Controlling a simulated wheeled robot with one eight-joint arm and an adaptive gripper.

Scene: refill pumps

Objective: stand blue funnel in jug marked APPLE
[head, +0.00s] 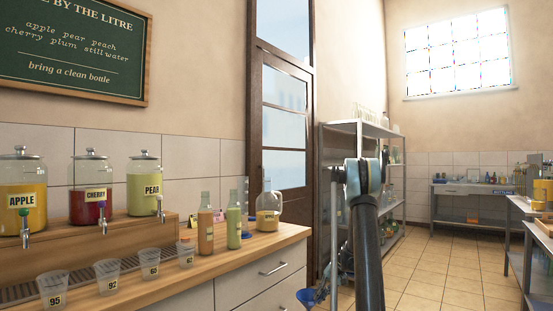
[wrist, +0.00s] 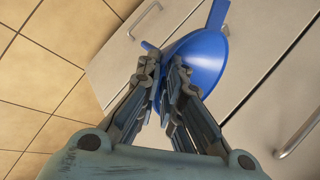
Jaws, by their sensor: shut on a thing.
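My gripper (wrist: 166,78) is shut on the blue funnel (wrist: 205,52), with the fingers at the funnel's near side in the wrist view. Exactly which part they grip is hidden. In the head view the funnel (head: 306,296) shows low at the bottom edge, in front of the cabinet's right end and below the counter top. A lidded glass dispenser marked APPLE (head: 22,208), with amber liquid and a tap, stands at the far left. A squat glass jug (head: 268,204) with yellowish liquid stands at the counter's right end; its label is too small to read.
Dispensers marked CHERRY (head: 90,190) and PEAR (head: 144,190) stand on the wooden riser. Several numbered cups (head: 107,276) line the counter (head: 215,262). An orange-brown bottle (head: 205,226) and a green bottle (head: 234,224) stand left of the squat jug. A metal rack (head: 335,140) stands behind my arm.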

